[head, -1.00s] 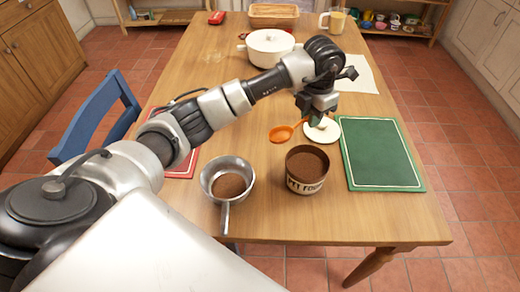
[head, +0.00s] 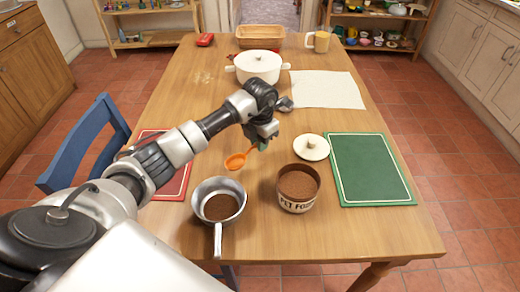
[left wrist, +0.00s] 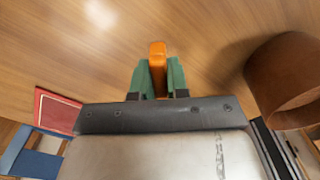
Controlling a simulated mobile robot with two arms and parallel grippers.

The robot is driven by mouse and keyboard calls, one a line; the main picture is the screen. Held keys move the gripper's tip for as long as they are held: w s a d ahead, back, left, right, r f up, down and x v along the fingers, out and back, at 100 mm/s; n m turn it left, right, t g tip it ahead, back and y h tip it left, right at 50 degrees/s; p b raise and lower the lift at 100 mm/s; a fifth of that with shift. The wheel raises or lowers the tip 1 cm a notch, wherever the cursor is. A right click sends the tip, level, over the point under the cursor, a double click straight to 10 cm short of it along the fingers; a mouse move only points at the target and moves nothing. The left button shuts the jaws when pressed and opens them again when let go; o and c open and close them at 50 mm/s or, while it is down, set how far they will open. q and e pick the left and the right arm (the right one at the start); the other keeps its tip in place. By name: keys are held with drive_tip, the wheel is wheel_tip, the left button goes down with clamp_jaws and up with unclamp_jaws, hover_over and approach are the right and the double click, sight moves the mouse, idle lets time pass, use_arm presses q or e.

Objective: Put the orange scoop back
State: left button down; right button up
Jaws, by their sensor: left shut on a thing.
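My left gripper (head: 262,145) is shut on the handle of the orange scoop (head: 236,161), above the middle of the table. In the left wrist view the orange handle (left wrist: 158,62) sits between the green fingertips. The scoop's bowl points left in the head view. To its right and nearer me stands an open "PET FOOD" can (head: 297,206) filled with brown stuff. A round cream lid with a knob (head: 311,152) lies on the table behind the can. A metal pan (head: 218,234) with brown contents stands left of the can. My right gripper is not in view.
A green mat (head: 370,170) lies to the right and a red mat (head: 180,185) to the left, partly behind my arm. A white pot (head: 258,70), a pale cloth (head: 325,90), a basket (head: 260,40) and a mug (head: 320,42) are farther back.

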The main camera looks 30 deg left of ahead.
sight(260, 158)
use_arm(q)
drive_tip(key=shift+f, duration=1.7)
drive_tip(key=shift+f, duration=0.2)
drive_tip(key=c, duration=1.1)
unclamp_jaws()
drive_tip(key=shift+r, duration=0.1)
wheel_tip(260, 158, up, 12)
drive_tip(key=shift+r, duration=0.15)
